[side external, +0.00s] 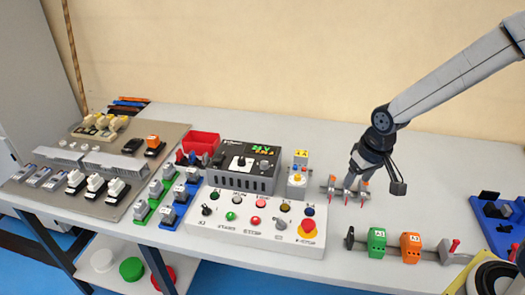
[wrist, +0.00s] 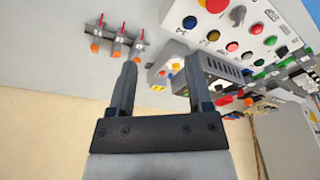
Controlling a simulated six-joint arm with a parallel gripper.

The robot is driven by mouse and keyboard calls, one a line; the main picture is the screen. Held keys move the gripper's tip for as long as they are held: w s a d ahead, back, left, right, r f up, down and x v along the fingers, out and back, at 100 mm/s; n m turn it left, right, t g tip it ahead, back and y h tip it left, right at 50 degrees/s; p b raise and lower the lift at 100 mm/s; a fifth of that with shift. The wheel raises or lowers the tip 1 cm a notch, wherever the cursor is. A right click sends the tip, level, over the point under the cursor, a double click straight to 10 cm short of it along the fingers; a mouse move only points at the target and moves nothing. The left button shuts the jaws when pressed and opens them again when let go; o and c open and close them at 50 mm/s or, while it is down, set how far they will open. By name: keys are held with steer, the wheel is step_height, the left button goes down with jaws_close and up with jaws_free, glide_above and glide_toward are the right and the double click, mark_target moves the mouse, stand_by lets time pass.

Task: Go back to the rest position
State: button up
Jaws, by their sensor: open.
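My gripper (wrist: 160,75) is open and empty in the wrist view, with its two dark fingers apart and nothing between them. In the side view my gripper (side external: 354,176) points down above the back right part of the table (side external: 440,155), close to a rail with small orange-tipped parts (side external: 345,191).
A white control box with buttons (side external: 240,217) and a grey meter unit (side external: 242,166) stand left of my gripper. A green block (side external: 376,243) and an orange block (side external: 410,247) sit on a front rail. A blue tray (side external: 497,222) lies at right. The back right table is clear.

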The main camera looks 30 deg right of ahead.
steer(key=s+n, duration=0.1)
steer(key=s, duration=0.5)
steer(key=shift+s+f+n, duration=0.2)
steer(key=shift+s+n, duration=0.1)
steer(key=shift+n, duration=0.1)
